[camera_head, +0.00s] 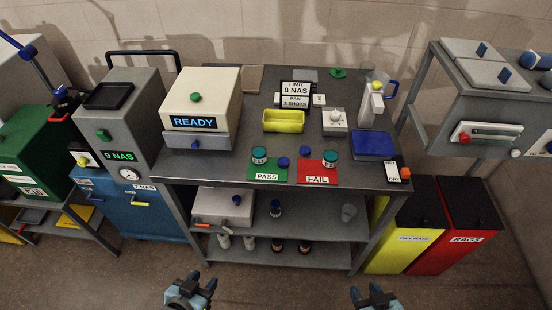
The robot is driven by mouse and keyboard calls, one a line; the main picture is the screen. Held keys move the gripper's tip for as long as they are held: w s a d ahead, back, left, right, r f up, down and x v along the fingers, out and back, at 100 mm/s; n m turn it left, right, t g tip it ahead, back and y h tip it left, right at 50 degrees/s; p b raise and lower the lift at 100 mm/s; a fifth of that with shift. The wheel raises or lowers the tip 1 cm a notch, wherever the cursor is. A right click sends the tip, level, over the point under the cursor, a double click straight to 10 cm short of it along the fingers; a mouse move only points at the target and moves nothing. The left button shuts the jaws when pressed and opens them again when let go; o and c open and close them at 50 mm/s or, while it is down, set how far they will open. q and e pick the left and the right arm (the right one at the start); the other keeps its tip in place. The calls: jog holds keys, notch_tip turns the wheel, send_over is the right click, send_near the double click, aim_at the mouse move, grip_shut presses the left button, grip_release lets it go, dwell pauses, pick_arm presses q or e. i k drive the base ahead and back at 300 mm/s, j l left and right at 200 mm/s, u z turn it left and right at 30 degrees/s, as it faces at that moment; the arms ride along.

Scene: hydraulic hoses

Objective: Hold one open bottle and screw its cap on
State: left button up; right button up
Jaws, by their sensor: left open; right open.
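A small bottle (259,156) with a teal top and pale label stands upright on the green PASS mat (268,176). A similar bottle (330,158) stands on the red FAIL mat (317,179). Whether these tops are open or capped is too small to tell. A blue cap-like disc (283,162) lies on the green mat's right part, and another (304,150) lies at the red mat's back left. My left gripper (204,283) and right gripper (365,291) are open and empty, low in front of the bench, well away from the bottles.
The grey bench (230,170) carries a READY box (201,100), a yellow tray (284,127), a dial box (335,122), a jug (371,105) and a blue tray (374,144). Lower shelves hold several bottles. Yellow (405,235) and red (468,225) bins stand at right.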

aim_at(259, 153)
jog(key=i+l, duration=0.1)
jog(key=l, duration=0.4)
jog(key=i+l, duration=0.15)
jog(key=l, duration=0.35)
jog(key=i+l+u, duration=0.1)
jog(key=l, duration=0.35)
jog(key=i+l, duration=0.1)
jog(key=l, duration=0.4)
